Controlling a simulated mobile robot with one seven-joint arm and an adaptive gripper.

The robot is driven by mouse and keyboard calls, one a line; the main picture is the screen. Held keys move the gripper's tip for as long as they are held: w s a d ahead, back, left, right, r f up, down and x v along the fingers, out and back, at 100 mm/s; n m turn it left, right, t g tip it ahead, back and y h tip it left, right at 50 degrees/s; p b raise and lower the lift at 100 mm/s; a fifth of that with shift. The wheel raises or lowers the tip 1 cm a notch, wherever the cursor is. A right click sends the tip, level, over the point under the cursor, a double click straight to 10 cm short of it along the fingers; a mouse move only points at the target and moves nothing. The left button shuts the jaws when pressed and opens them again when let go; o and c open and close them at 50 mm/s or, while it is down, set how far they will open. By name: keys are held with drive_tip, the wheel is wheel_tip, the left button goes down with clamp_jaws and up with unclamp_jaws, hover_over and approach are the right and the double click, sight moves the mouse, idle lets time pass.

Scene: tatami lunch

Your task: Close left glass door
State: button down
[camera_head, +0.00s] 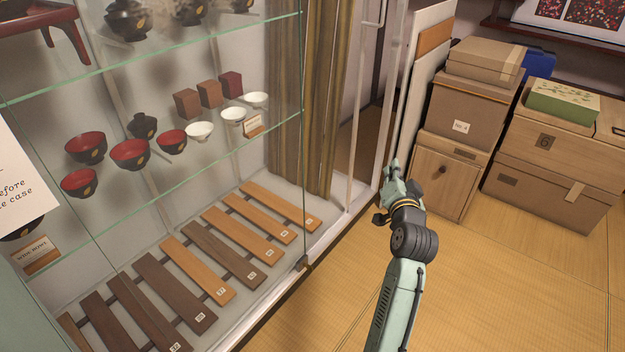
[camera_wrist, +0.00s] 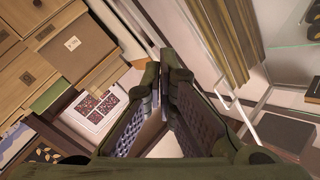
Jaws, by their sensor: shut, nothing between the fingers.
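A glass-fronted display case (camera_head: 335,228) fills the left of the head view. A clear pane with a green vertical edge (camera_head: 303,130) covers part of its front. A pale-framed glass panel (camera_head: 393,85) with a metal handle (camera_head: 377,14) stands at the case's right end. I cannot tell for certain which of these is the left glass door. My gripper (camera_head: 391,178) is low in front of the pale frame, apparently just to its right; contact is unclear. In the wrist view my gripper (camera_wrist: 163,76) has its fingertips together and empty, with pale frame bars beyond them.
Bowls, cups and wooden slats (camera_head: 238,238) are inside the case on glass shelves and its floor. Cardboard boxes (camera_head: 475,105) and a wooden cabinet (camera_head: 441,176) stand right of my gripper. The tatami floor (camera_head: 510,285) in front is clear.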

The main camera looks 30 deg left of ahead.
drive_tip(key=s+a+f+m+g+y, duration=0.1)
drive_tip(key=s+a+f+m+y, duration=0.15)
drive_tip(key=a+f, duration=0.45)
drive_tip(key=s+a+f+m+g+y, duration=0.1)
drive_tip(key=a+f+m+g+y, duration=0.1)
drive_tip(key=a+f+m, duration=0.45)
drive_tip(key=w+a, duration=0.2)
drive_tip(key=a, duration=0.1)
drive_tip(key=w+a+n, duration=0.1)
drive_tip(key=w+a, duration=0.1)
drive_tip(key=a, duration=0.1)
drive_tip(key=w+a+r+n, duration=0.1)
drive_tip(key=w+a, duration=0.1)
drive_tip(key=a, duration=0.1)
drive_tip(key=shift+w+a+r, duration=0.1)
drive_tip(key=shift+w+a, duration=0.15)
drive_tip(key=shift+s+r+p, duration=0.1)
drive_tip(key=shift+s+p, duration=0.65)
drive_tip(key=shift+s, duration=1.35)
drive_tip(key=shift+a+p, duration=0.1)
drive_tip(key=shift+p, duration=0.2)
